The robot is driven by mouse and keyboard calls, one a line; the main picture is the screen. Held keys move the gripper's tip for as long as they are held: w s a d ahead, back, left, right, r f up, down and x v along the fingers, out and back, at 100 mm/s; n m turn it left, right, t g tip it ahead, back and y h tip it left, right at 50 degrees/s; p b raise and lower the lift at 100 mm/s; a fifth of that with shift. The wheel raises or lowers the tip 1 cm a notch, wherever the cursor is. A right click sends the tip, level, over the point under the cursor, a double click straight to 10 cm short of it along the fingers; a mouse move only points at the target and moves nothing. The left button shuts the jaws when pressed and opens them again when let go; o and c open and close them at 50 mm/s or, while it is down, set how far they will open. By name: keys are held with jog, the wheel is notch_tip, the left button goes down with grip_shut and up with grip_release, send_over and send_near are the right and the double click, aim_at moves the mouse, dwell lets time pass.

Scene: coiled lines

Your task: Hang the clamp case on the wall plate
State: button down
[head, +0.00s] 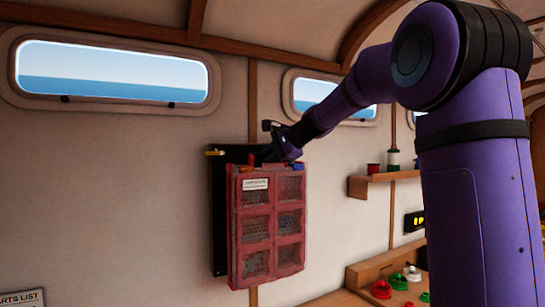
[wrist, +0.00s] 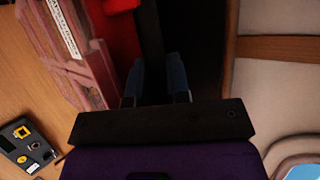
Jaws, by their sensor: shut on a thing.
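The clamp case (head: 268,225) is a red, flat case with several mesh-fronted compartments and a white label. It hangs upright from my gripper (head: 272,156), which is shut on its top edge. The black wall plate (head: 218,215) is on the wall directly behind the case, showing along the case's left side and top. The case hides most of the plate, and I cannot tell whether they touch. In the wrist view my gripper (wrist: 155,82) shows two blue-grey fingers, with the case (wrist: 82,62) at left and the dark plate (wrist: 205,45) beyond. The actual grip point is dark.
A small wooden shelf (head: 380,183) with spools is on the wall to the right. Below it, a wooden counter (head: 350,272) holds red, green and white items. A dark box with yellow (head: 414,221) is on the wall nearby. Windows line the wall above.

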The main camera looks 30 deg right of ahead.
jog(key=shift+w+r, duration=0.15)
jog(key=shift+w, duration=2.2)
dwell(1.9)
jog(key=shift+f, duration=1.45)
dwell(1.0)
jog(key=c, duration=1)
grip_release()
jog(key=shift+c, duration=0.2)
jog(key=shift+s+f, duration=0.1)
jog(key=shift+o, duration=0.2)
jog(key=v, duration=1.1)
